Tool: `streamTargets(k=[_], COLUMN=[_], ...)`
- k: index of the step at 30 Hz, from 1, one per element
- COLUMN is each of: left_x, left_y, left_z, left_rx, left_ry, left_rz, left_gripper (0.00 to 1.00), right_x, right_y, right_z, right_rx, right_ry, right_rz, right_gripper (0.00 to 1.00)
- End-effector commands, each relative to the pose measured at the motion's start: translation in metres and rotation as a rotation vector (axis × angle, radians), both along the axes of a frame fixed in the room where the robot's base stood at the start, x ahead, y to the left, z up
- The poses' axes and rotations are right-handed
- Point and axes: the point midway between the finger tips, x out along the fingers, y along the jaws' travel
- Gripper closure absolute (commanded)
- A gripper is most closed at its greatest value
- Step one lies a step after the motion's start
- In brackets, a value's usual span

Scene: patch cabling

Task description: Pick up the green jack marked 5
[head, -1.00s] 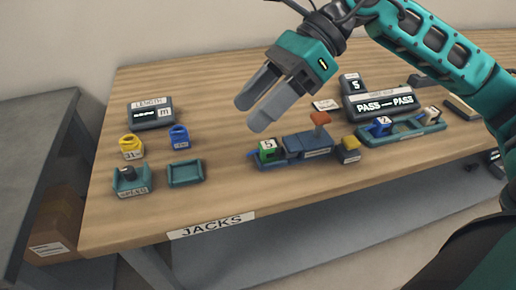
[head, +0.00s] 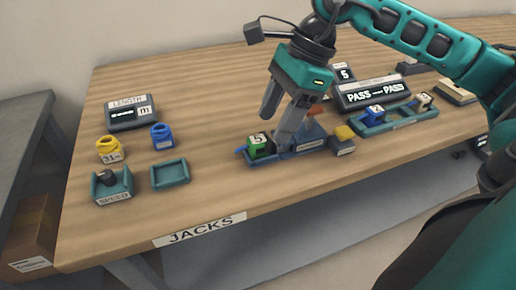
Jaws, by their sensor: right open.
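The green jack marked 5 (head: 259,145) sits at the left end of a blue-grey fixture (head: 310,146) on the table. My right gripper (head: 276,128) points down just above and behind it. Its fingers are spread apart and empty, one to the left and one to the right, close to the jack. I cannot tell whether a finger touches the jack. The right finger hides part of the fixture. My left gripper is not in view.
A teal tray (head: 397,118) holds a blue jack marked 2 (head: 374,113). A PASS display (head: 371,92) stands behind. The front table area is clear.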

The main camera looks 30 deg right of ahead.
Motion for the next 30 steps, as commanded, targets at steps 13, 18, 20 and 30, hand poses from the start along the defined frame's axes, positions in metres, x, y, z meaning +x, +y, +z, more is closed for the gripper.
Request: streamTargets(k=[13, 18, 20, 30], left_x=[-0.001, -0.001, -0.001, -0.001], left_y=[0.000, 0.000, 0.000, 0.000], left_z=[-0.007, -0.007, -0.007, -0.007], left_rx=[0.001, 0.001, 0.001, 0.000], left_ry=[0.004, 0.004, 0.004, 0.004], left_rz=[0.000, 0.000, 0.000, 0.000], left_gripper=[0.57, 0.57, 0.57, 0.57], right_x=[0.011, 0.010, 0.010, 0.010], right_y=[0.019, 0.019, 0.019, 0.019], right_z=[-0.041, -0.040, -0.040, -0.040], right_rx=[0.002, 0.002, 0.001, 0.001], right_ry=[0.001, 0.002, 0.002, 0.002], right_rz=[-0.001, 0.000, 0.000, 0.000], right_gripper=[0.40, 0.43, 0.49, 0.82])
